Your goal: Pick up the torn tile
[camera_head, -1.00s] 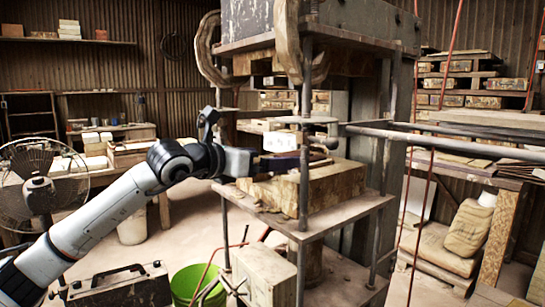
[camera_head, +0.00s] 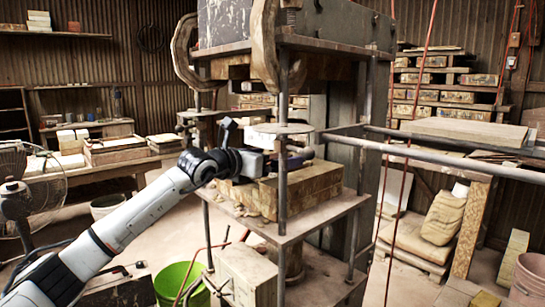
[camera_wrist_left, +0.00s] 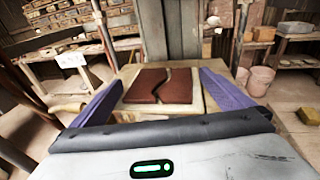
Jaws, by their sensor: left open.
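The torn tile (camera_wrist_left: 162,87) is reddish brown and lies flat on a pale block (camera_wrist_left: 190,105) in the left wrist view. A dark wavy tear runs through it, splitting it into two parts. My left gripper (camera_wrist_left: 160,80) is open, with one purple finger on each side of the tile and visible gaps between. I cannot tell how high the fingers are above it. In the head view my left gripper (camera_head: 295,162) reaches in over the wooden blocks (camera_head: 315,186) on the press, and the tile is hidden there. My right gripper is not in view.
The press has upright rods (camera_head: 283,140) close to my left gripper and a heavy upper part (camera_head: 330,25) overhead. Its lower metal shelf (camera_head: 300,228) carries the blocks. A green bucket (camera_head: 182,285) and a fan (camera_head: 15,190) stand at the left.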

